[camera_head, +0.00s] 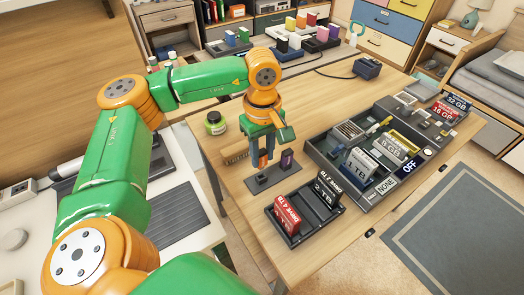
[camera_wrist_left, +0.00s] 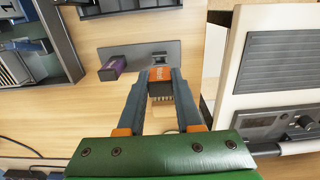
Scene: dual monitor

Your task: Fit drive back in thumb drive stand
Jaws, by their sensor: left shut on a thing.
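My left gripper (camera_head: 263,163) points down over the near side of the table. In the left wrist view its fingers (camera_wrist_left: 160,80) are shut on a small orange thumb drive (camera_wrist_left: 161,74). The drive is at the edge of a dark grey stand (camera_wrist_left: 138,52), in line with a dark socket (camera_wrist_left: 159,58); whether it is above or in the socket I cannot tell. A purple drive (camera_wrist_left: 113,66) stands upright in the stand. In the head view the stand (camera_head: 283,183) and the purple drive (camera_head: 287,158) show beside the fingers. My right gripper is not in view.
A black tray (camera_head: 318,218) with a red drive box (camera_head: 287,214) and a black one (camera_head: 327,186) lies close to the right. A large grey organizer (camera_head: 320,152) stands behind it. Bare wood lies between.

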